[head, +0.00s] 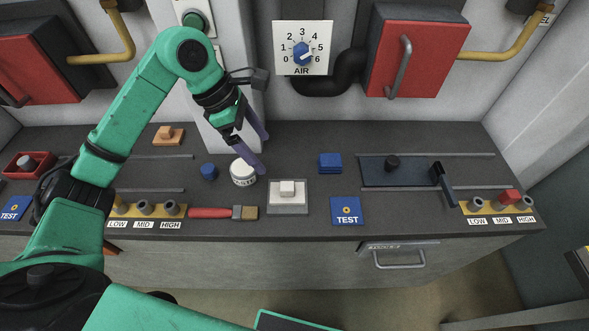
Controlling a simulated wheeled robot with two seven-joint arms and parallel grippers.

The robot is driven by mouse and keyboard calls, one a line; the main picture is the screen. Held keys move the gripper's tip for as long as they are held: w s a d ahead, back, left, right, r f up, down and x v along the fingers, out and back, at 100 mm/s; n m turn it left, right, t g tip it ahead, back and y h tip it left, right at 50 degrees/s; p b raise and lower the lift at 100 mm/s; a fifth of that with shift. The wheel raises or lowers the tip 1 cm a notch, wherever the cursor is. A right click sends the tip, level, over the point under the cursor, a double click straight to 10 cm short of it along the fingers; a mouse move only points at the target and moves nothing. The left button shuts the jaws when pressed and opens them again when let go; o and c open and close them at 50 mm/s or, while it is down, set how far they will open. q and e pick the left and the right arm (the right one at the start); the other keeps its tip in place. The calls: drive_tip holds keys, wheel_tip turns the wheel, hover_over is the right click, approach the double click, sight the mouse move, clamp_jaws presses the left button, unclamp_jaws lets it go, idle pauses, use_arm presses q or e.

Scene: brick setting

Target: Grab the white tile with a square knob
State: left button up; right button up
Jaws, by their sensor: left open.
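The white tile with a square knob (287,188) sits on a light grey block (287,208) near the front of the dark worktop, about the middle of the view. The knob stands up from it. My left gripper (262,155) has purple fingers and is open and empty. It hangs above the worktop, up and to the left of the tile, apart from it. Its fingers are close to a white jar (243,173) in the picture. My right gripper is not in view.
A blue knob (209,171) and a red-handled brush (222,212) lie left of the tile. A dark slide with a lever (437,178) is farther right. The wall with red boxes (418,58) rises behind.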

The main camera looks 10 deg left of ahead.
use_arm(q)
drive_tip(key=p, duration=0.3)
hover_over(287, 186)
drive_tip(key=a, duration=0.2)
drive_tip(key=f, duration=0.7)
drive_tip(key=shift+s+a, duration=0.2)
drive_tip(key=shift+s, duration=0.15)
drive_tip(key=p+x, duration=0.2)
drive_tip(key=x, duration=0.3)
drive_tip(key=shift+w+d+f+p, duration=0.15)
drive_tip(key=shift+d+f+p, duration=0.1)
drive_tip(key=shift+p, duration=0.15)
drive_tip(key=shift+d+f, duration=0.1)
drive_tip(key=shift+f, duration=0.2)
drive_tip(key=shift+c, duration=0.3)
drive_tip(key=c, duration=1.3)
drive_tip(key=shift+c, duration=0.2)
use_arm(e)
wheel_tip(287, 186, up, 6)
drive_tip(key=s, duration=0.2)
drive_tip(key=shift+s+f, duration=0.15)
use_arm(q)
drive_tip(key=shift+r, duration=0.1)
